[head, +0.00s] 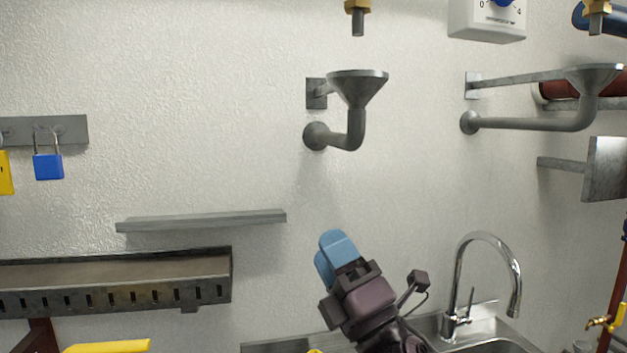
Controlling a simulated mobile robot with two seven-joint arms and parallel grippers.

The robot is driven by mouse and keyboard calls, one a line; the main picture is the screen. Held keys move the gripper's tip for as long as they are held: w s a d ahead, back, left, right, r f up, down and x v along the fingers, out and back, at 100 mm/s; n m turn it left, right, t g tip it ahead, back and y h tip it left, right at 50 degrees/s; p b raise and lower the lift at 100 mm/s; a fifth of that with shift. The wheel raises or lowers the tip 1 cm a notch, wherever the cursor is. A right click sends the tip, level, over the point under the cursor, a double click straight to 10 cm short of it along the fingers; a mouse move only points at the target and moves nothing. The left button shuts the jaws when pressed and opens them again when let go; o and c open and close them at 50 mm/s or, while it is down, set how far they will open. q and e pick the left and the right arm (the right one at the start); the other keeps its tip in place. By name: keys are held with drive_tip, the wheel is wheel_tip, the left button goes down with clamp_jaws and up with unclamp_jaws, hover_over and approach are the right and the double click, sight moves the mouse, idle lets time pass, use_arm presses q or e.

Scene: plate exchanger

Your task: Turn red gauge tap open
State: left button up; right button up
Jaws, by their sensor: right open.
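I cannot make out a red gauge tap in the head view. A small brass valve with a yellow handle (605,321) sits by a red pipe (617,285) at the lower right edge, partly cut off. My right gripper (336,258) has blue fingertips and points up in front of the wall, left of the sink faucet. It is open, with nothing seen between its fingers, and well away from the brass valve. My left gripper is not in view.
A chrome faucet (487,240) rises over a sink to the right of my right gripper. Grey funnel drains (358,90) stick out from the wall above. A narrow shelf (200,220) and a slotted metal tray (115,297) are at left. Blue padlock (48,167) hangs upper left.

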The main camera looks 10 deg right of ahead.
drive_tip(key=s+a+r+m+g+y, duration=0.35)
drive_tip(key=a+r+m+g, duration=0.45)
drive_tip(key=m+g, duration=0.5)
drive_tip(key=s+a+r+m+g+y, duration=0.3)
drive_tip(key=s+a+r+m+g, duration=0.25)
drive_tip(key=a+m+g, duration=0.7)
drive_tip(key=w+d+r+n+t+h, duration=0.1)
drive_tip(key=w+d+r+t+h, duration=0.1)
drive_tip(key=d+r+t+h, duration=0.35)
drive_tip(key=w+d+r+n+t+h, duration=0.1)
drive_tip(key=w+d+r+t+h, duration=0.15)
drive_tip(key=r+t, duration=0.55)
drive_tip(key=s+d+r+m+t+h, duration=0.1)
drive_tip(key=s+d+r+t+h, duration=0.3)
drive_tip(key=r, duration=0.3)
drive_tip(key=s+d+r+m+t+h, duration=0.1)
drive_tip(key=d+r+m+t+h, duration=0.15)
drive_tip(key=d+r+h, duration=0.35)
drive_tip(key=shift+n+y, duration=0.4)
drive_tip(key=shift+y, duration=0.15)
drive_tip(key=w, duration=0.3)
drive_tip(key=w+r, duration=0.1)
drive_tip(key=w, duration=0.6)
drive_tip(key=shift+w+r+p, duration=0.15)
drive_tip(key=shift+w+p, duration=0.05)
drive_tip(key=shift+p, duration=0.1)
